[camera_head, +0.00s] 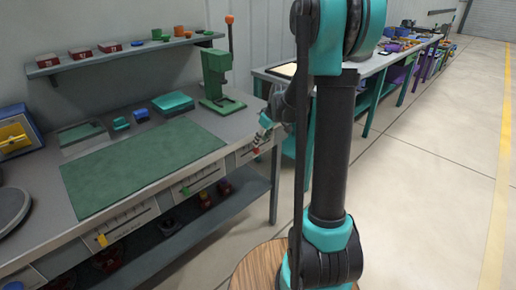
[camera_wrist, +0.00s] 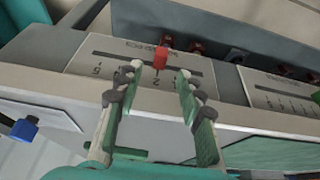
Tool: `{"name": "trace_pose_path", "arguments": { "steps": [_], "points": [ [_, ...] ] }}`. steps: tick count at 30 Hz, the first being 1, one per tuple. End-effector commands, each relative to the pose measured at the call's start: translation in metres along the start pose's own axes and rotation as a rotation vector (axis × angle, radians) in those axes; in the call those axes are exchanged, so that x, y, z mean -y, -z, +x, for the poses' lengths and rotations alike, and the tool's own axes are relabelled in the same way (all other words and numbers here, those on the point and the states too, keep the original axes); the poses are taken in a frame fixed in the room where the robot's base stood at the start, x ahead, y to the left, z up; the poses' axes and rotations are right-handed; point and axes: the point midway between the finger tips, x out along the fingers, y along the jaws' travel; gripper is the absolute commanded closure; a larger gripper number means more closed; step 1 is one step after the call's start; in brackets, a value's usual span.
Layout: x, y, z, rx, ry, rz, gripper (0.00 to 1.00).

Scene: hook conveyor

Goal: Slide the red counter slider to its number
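The red slider (camera_wrist: 161,57) stands out from a slot in a pale counter-front panel (camera_wrist: 100,68) in the wrist view. The panel carries a scale with numbers, seen upside down; the slider's set number is too small to read surely. My gripper (camera_wrist: 160,72) is open, with one fingertip to each side of the slider in the picture. Nothing is seen between the fingers in firm contact; whether either finger touches the slider I cannot tell. In the head view the red slider (camera_head: 255,151) is small, just below my gripper (camera_head: 264,127).
More slider panels line the counter front, with a green slider (camera_head: 186,191) and a yellow slider (camera_head: 102,240). A green mat (camera_head: 140,165) and a green press (camera_head: 217,85) are on the counter. A shelf lies below.

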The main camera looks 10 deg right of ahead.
Motion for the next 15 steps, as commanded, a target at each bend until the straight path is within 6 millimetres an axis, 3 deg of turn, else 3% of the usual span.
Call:
{"name": "trace_pose_path", "arguments": {
  "steps": [6, 15],
  "points": [
    [0.000, 0.000, 0.034, 0.000, 0.000, -0.001, 0.62],
    [0.000, 0.000, 0.057, -0.001, 0.000, 0.000, 0.62]
  ]
}}
